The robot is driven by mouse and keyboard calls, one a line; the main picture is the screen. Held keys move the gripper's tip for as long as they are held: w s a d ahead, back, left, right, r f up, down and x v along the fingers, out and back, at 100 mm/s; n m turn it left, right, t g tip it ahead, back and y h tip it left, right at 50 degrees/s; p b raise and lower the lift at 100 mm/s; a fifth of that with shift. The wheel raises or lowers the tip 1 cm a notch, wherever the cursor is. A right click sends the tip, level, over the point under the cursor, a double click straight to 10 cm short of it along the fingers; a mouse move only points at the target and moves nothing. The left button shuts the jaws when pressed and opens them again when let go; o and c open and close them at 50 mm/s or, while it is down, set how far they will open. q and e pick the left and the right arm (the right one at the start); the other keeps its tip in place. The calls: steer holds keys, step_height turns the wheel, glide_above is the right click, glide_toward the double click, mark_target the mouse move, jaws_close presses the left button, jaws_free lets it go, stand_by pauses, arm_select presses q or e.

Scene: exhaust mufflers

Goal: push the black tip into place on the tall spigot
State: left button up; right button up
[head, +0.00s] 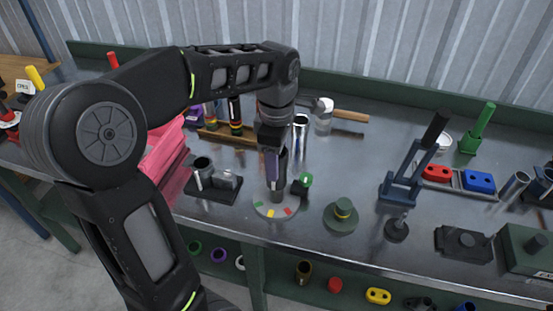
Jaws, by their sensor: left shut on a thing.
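My left gripper (274,160) points down over a round grey base (262,208) with red, yellow and green patches near the front middle of the bench. It is shut on a dark tip (283,160), which is partly hidden by the fingers. A dark upright post (277,191), seemingly the tall spigot, stands on the base directly below the gripper. I cannot tell whether the tip touches the post or sits over it. My right gripper is not in view.
A chrome tube (300,138) stands just behind the gripper. A black piece with a green ring (305,181) is close to its right. A green stepped disc (341,216) lies to the right, and a dark block with tubes (213,183) to the left. A blue stand (402,186) is farther right.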

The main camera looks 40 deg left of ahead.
arm_select(q)
steer(key=shift+f+b, duration=1.55)
steer(key=shift+f, duration=0.7)
steer(key=shift+f, duration=0.1)
steer(key=o, duration=1.3)
steer(key=shift+o, duration=0.2)
steer(key=shift+r, duration=0.25)
step_height(320, 180, up, 7)
steer(key=shift+r, duration=0.2)
